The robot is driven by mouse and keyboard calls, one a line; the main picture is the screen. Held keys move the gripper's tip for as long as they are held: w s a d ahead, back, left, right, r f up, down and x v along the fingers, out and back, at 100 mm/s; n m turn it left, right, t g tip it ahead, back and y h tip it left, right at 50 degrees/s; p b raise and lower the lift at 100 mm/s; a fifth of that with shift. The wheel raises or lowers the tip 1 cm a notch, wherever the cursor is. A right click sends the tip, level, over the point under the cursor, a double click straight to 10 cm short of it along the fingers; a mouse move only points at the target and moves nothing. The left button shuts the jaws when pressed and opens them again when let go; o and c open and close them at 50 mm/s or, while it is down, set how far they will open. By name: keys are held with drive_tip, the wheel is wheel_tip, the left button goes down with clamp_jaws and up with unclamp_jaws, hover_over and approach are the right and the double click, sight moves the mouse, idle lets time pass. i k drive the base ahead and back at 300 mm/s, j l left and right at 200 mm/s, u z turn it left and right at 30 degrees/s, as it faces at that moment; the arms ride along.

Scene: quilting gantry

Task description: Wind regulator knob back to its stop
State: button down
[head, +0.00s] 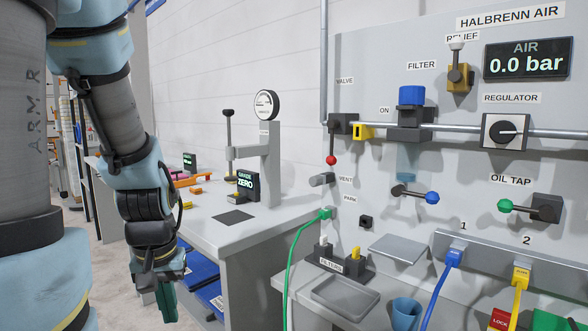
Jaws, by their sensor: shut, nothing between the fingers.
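The regulator knob (508,132) is a round black knob with a pale pointer line, set in a square light housing under the REGULATOR label at the right of the head view. The pointer lies roughly level, tilted slightly. The display (526,61) above it reads AIR 0.0 bar. My gripper (166,308) hangs at the lower left, pointing down, well apart from the knob. Its fingers look closed together with nothing between them. The knob's stop cannot be made out.
A pipe runs across the panel past the filter (411,105) and a red-tipped valve lever (331,159). Blue-tipped (432,197) and green-tipped (505,205) levers stick out below. A green hose (291,250) hangs left of a shelf with a blue cup (405,314). A bench (215,235) stands behind my gripper.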

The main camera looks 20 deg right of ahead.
sight(502, 131)
drive_tip(key=k+j, duration=0.1)
drive_tip(key=k+z, duration=0.1)
drive_tip(key=z, duration=0.3)
drive_tip(key=k+z, duration=0.1)
drive_tip(key=z, duration=0.25)
drive_tip(key=k+z, duration=0.1)
drive_tip(key=z, duration=1.15)
